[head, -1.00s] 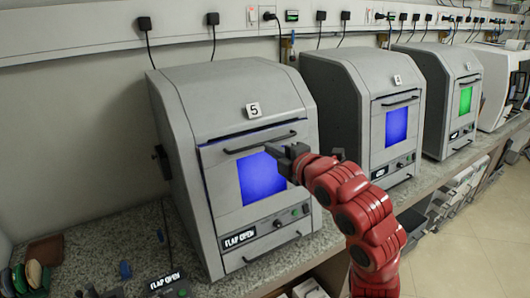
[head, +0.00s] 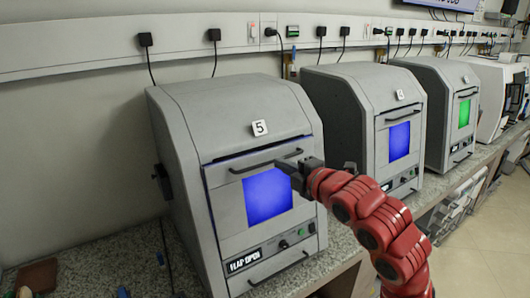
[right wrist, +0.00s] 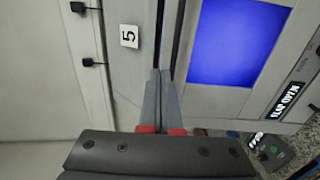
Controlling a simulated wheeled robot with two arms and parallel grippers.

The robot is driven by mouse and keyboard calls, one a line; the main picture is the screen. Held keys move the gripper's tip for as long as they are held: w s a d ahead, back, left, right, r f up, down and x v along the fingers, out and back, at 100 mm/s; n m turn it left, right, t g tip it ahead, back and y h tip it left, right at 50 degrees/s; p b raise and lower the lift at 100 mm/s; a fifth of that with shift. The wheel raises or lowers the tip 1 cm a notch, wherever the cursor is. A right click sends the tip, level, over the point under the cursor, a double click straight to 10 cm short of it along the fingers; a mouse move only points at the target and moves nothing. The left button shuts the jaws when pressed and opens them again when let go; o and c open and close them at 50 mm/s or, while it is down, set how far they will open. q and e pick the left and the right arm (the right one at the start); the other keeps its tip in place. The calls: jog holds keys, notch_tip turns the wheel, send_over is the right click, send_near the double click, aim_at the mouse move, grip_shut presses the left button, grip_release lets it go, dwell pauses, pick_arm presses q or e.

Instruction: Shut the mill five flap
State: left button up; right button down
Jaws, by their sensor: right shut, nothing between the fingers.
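Mill five (head: 185,110) is the grey cabinet with the "5" label, nearest in the head view. Its front flap (head: 225,205) has a dark handle bar and a blue-lit window. A dark gap shows along the flap's top edge, and the sign below reads "FLAP OPEN" (head: 244,261). My right gripper (head: 285,166) is shut and empty, in front of the flap just under the right part of the handle. In the right wrist view its fingertips (right wrist: 160,72) are together near the flap's top edge, between the label and the blue window (right wrist: 237,40). Contact is unclear. My left gripper is out of view.
Mill four (head: 350,95), also with a blue window, stands to the right on the same speckled counter (head: 90,265). A third mill (head: 435,90) with a green window stands beyond it. Open floor lies at the right.

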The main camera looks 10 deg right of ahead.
aim_at(256, 153)
jog(key=p+x, duration=0.2)
jog(key=x, duration=0.4)
jog(key=shift+a, duration=0.2)
jog(key=shift+w+a+f+p, duration=0.1)
jog(key=shift+w+f+p, duration=0.15)
jog(key=shift+w, duration=0.35)
jog(key=shift+w+a, duration=0.1)
jog(key=shift+w, duration=0.15)
jog(key=shift+w+a+f, duration=0.1)
jog(key=shift+w+f, duration=0.05)
jog(key=shift+w, duration=0.1)
jog(key=shift+s, duration=0.1)
jog(key=shift+w+a+f+g+b, duration=0.1)
jog(key=shift+w+a+g+b, duration=0.1)
jog(key=shift+w+b, duration=0.3)
jog(key=shift+w+a+g+b, duration=0.1)
jog(key=shift+w+g+b, duration=0.1)
jog(key=shift+w+b, duration=0.3)
jog(key=shift+s+r, duration=0.2)
